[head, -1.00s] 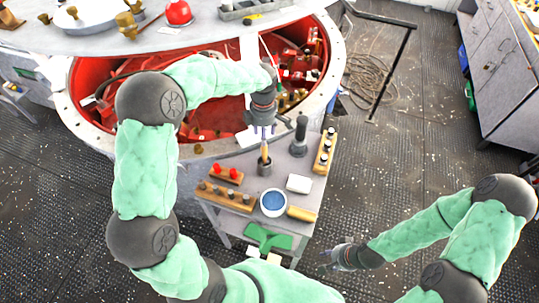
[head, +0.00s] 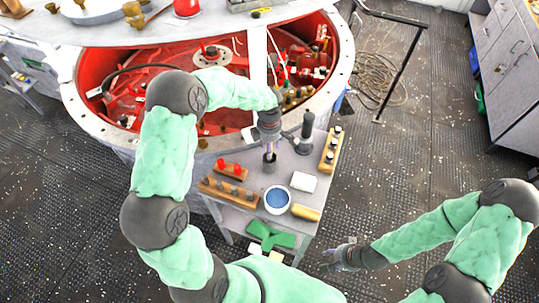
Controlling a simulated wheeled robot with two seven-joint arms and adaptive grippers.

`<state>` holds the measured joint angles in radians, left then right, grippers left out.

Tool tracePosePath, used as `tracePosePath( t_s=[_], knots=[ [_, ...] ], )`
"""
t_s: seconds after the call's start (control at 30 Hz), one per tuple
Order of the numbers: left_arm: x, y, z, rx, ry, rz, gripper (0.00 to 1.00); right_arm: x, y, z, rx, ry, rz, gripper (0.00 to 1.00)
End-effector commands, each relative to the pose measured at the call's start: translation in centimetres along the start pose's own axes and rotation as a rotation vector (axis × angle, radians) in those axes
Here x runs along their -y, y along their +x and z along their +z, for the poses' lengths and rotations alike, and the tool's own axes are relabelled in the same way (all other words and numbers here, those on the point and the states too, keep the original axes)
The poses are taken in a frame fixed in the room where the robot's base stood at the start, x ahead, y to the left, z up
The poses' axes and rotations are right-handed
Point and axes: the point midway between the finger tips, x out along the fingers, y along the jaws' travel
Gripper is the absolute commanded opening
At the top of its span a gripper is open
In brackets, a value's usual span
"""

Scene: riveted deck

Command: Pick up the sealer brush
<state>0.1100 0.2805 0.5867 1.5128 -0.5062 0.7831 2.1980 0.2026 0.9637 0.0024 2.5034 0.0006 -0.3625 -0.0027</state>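The sealer brush seems to be the slim upright piece standing in a small dark cup (head: 270,165) on the grey cart top. Its upper part is mostly hidden by my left gripper (head: 269,146), which points straight down over the cup with its fingers at the handle. Whether those fingers are closed on it is too small to tell. My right gripper (head: 328,258) is open and empty, low over the floor to the right of the cart, well away from the brush.
The cart top also holds a white tub of blue stuff (head: 277,199), a white block (head: 303,182), a yellow roll (head: 306,212), wooden racks (head: 230,192) and a dark upright tool (head: 304,132). A red-lined round pit (head: 150,85) lies behind.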

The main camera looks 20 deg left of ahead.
Motion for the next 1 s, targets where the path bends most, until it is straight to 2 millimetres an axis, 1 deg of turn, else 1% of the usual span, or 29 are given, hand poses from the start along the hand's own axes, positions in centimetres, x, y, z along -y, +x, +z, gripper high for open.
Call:
tracePosePath(
  t_s=[0.03,0.1,0.37,0.4,0.47,0.5,0.53,0.57,0.87,1.0],
  knots=[
    [0.05,0.6,0.01,0.0,0.0,-0.002,0.51,-0.02,0.07,0.0,0.0,0.0,0.0,0.4],
    [0.05,0.98,0.01,0.0,-0.001,-0.002,0.51,-0.03,0.09,-0.01,0.0,0.0,0.0,0.4],
    [0.01,1.11,0.02,0.0,-0.001,0.0,0.51,-0.03,0.08,0.0,0.0,0.0,0.0,0.4],
    [0.01,1.1,0.02,0.0,0.0,0.0,0.39,-0.03,0.08,0.0,0.0,0.0,0.0,0.4],
    [0.01,1.1,0.01,0.0,0.0,0.0,0.22,-0.03,0.08,-0.01,0.0,0.0,0.0,0.4],
    [0.01,1.1,0.02,0.0,0.0,0.0,0.11,-0.03,0.08,0.0,0.0,0.0,0.0,0.4],
    [0.01,1.1,0.01,0.0,0.0,0.0,0.03,-0.03,0.08,0.0,0.0,0.0,0.0,0.4],
    [0.01,1.1,0.01,0.0,0.0,0.0,0.0,-0.03,0.08,0.0,0.0,0.0,0.0,0.4],
    [0.0,1.04,0.01,0.0,0.0,0.0,0.0,-0.03,0.07,0.0,0.0,0.0,0.0,0.4],
    [-0.09,0.13,0.03,0.001,0.0,0.003,0.0,0.01,-0.01,0.0,0.0,0.0,0.0,0.4]
  ],
)
